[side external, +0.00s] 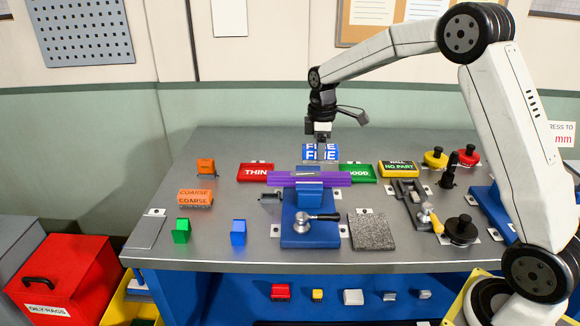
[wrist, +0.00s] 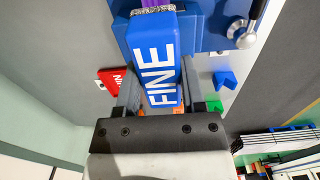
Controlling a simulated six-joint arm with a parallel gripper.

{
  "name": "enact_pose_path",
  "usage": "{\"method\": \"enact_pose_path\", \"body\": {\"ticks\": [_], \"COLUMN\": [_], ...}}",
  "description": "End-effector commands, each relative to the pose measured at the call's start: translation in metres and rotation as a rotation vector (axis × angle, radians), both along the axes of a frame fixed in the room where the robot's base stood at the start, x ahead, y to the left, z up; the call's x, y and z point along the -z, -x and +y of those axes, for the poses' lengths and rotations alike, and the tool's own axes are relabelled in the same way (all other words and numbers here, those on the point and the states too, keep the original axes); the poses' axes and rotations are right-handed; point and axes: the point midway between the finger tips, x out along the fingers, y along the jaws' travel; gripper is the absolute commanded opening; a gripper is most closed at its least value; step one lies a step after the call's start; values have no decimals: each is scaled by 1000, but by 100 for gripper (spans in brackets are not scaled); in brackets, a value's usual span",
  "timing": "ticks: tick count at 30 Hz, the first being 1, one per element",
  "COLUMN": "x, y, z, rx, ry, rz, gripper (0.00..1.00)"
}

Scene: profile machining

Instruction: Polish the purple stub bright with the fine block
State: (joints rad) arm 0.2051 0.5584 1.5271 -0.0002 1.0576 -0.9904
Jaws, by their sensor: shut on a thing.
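The blue fine block (side external: 320,153), lettered FINE, is held in my gripper (side external: 321,140) behind the vise. In the wrist view my gripper (wrist: 157,88) has a finger on each side of the fine block (wrist: 153,58), and the block's speckled grey end faces the vise. The purple stub (side external: 335,179) lies crosswise in the blue vise (side external: 310,236), sticking out on both sides. A sliver of its purple (wrist: 155,3) shows at the top of the wrist view, mostly hidden by the block. Contact between block and stub cannot be told.
A red THIN tray (side external: 255,173) and a green GOOD tray (side external: 357,173) flank the stub, with a NO PART tray (side external: 398,169) farther right. The orange coarse block (side external: 195,198) sits left. A granite plate (side external: 371,232) lies right of the vise.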

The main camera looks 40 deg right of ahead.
Motion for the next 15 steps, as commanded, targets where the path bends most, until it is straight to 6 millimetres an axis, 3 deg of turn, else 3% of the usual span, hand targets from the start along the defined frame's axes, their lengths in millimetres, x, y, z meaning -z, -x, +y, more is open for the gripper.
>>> {"method": "enact_pose_path", "body": {"ticks": [9,15], "x": [-30,-38], "y": [-1,0], "z": [0,0], "rx": [0,0], "ry": [1,0], "rz": [-4,-3], "gripper": [0,0]}}
